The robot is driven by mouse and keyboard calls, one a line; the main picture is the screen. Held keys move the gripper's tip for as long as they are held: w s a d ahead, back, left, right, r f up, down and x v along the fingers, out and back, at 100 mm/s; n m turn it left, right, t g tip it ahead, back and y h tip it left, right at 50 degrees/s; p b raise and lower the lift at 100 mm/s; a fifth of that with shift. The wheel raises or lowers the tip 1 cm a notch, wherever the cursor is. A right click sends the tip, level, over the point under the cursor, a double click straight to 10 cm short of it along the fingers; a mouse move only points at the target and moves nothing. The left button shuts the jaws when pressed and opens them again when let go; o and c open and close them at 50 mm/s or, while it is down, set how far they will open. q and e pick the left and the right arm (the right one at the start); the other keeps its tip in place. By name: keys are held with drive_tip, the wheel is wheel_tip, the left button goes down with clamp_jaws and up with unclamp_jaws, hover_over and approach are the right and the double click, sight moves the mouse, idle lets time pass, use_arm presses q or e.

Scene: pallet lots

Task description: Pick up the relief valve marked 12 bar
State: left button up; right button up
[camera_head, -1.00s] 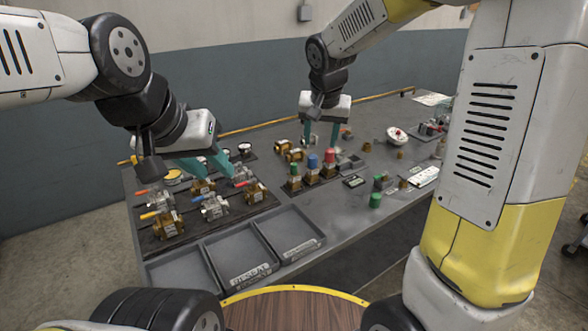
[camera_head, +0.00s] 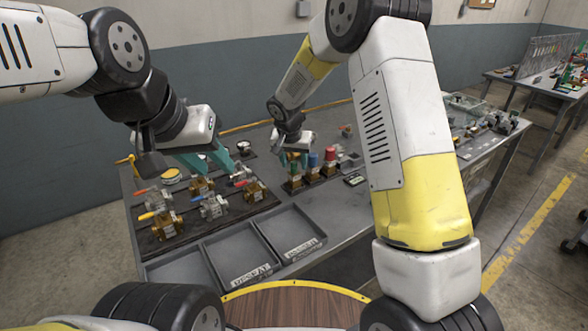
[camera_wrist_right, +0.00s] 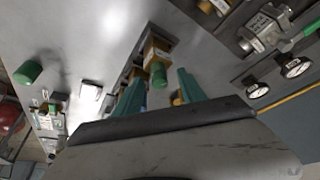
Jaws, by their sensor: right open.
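Three relief valves with brass bodies and coloured caps stand upright in a row on the table: a green-capped valve (camera_head: 294,176), a blue-capped valve (camera_head: 313,163) and a red-capped valve (camera_head: 330,159). Their bar markings are too small to read. My right gripper (camera_head: 293,158) is open, just behind and above the green-capped valve. In the right wrist view, the open right gripper (camera_wrist_right: 160,77) points at a green-capped brass valve (camera_wrist_right: 157,70), which shows between its fingers; contact cannot be told. My left gripper (camera_head: 222,172) is open and empty above the valves on the left.
A dark mat (camera_head: 183,232) at left carries several brass and steel valves with coloured handles. Grey trays (camera_head: 248,278) line the front edge. A loose green cap (camera_wrist_right: 27,72) lies on the table in the right wrist view. My right arm hides the table's right middle.

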drive_tip(key=shift+w+f, duration=0.2)
drive_tip(key=shift+f, duration=0.2)
drive_tip(key=shift+c, duration=0.2)
clamp_jaws()
idle(1.0)
